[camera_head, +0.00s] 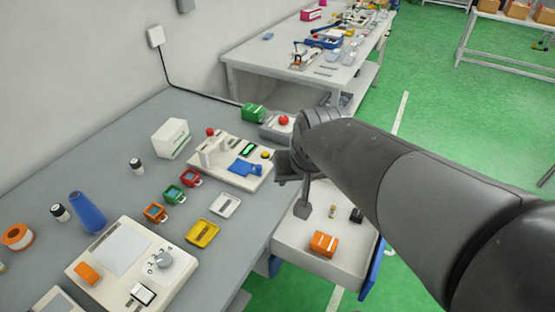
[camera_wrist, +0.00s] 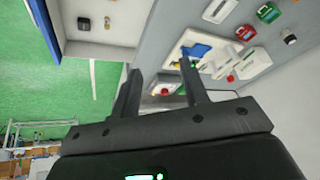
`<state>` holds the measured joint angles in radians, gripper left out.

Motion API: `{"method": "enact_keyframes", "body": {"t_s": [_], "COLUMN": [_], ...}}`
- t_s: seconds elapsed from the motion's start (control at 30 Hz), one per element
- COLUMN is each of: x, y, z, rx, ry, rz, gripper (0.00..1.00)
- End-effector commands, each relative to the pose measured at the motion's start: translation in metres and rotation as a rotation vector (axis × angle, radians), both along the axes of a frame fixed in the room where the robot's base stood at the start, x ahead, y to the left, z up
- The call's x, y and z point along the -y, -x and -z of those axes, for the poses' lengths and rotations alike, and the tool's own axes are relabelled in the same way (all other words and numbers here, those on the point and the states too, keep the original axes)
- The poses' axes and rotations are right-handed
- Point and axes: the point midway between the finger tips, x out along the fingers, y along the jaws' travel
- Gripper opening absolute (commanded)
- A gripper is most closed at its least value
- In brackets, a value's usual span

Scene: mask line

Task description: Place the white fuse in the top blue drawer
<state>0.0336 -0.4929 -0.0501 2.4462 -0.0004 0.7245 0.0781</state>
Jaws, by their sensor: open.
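My gripper (camera_head: 303,206) is open and empty above the left part of a white cart top (camera_head: 290,238); its fingers (camera_wrist: 160,70) are spread apart in the wrist view. A small pale piece with brownish ends (camera_head: 332,211), perhaps the white fuse, stands on the cart top to the right of the fingers. It also shows in the wrist view (camera_wrist: 107,22). It is too small to be certain. Blue parts (camera_head: 371,274) show along the cart's side below the white top. I cannot tell which is the top drawer or whether it is open.
A black piece (camera_head: 356,215) and an orange box (camera_head: 323,243) lie near the pale piece. The grey workbench (camera_head: 130,205) at left carries devices, coloured modules and a yellow tray (camera_head: 202,233). A red-button box (camera_head: 281,126) is behind the gripper. Green floor lies right.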

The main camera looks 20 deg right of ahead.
Motion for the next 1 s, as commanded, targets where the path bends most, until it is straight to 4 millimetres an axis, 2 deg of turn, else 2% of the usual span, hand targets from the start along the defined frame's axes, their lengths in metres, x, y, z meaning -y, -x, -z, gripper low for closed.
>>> {"method": "enact_keyframes", "body": {"t_s": [0.1, 0.2, 0.33, 0.5, 1.0], "x": [-0.013, -0.02, -0.025, -0.027, -0.027], "y": [0.031, 0.051, 0.067, 0.073, 0.073], "z": [-0.017, -0.023, -0.027, -0.028, -0.029], "rx": [0.02, 0.025, 0.027, 0.026, 0.027], "ry": [0.024, 0.04, 0.055, 0.061, 0.061], "rz": [-0.065, -0.105, -0.136, -0.149, -0.147], "gripper": [0.41, 0.41, 0.41, 0.41, 0.41]}}
